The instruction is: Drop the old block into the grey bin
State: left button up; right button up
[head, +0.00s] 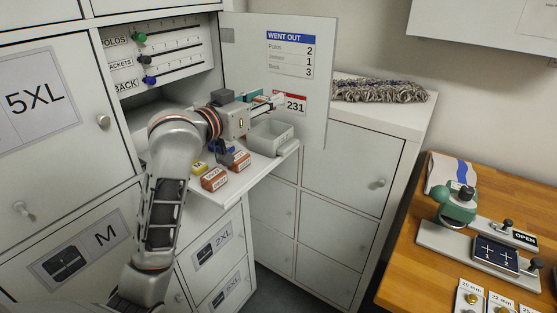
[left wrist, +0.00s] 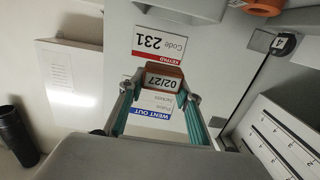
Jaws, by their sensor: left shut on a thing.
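In the left wrist view the block sits between the two teal fingertips. In the head view the held block is hard to make out. The gripper is in front of the open door, above and close to the grey bin (head: 271,138), an open box on the pulled-out shelf. Orange blocks with labels (head: 214,178) and (head: 240,161) stand on the shelf left of the bin, by a smaller yellow one (head: 200,168). My right gripper is not in view.
The open cabinet door (head: 308,60) stands behind the gripper, with a WENT OUT list and a code 231 label. Sliders with coloured knobs (head: 140,37) are inside the cabinet. A wooden table (head: 410,262) with a green-handled press (head: 460,205) is at the right.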

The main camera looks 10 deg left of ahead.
pick_arm(q)
jog(key=shift+f, duration=0.2)
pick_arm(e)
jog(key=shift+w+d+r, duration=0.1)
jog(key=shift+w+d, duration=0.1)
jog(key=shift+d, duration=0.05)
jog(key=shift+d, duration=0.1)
pick_arm(q)
jog(key=o, duration=1)
jog(key=shift+s+a, duration=0.1)
jog(key=v, duration=1.1)
jog(key=shift+s, duration=0.35)
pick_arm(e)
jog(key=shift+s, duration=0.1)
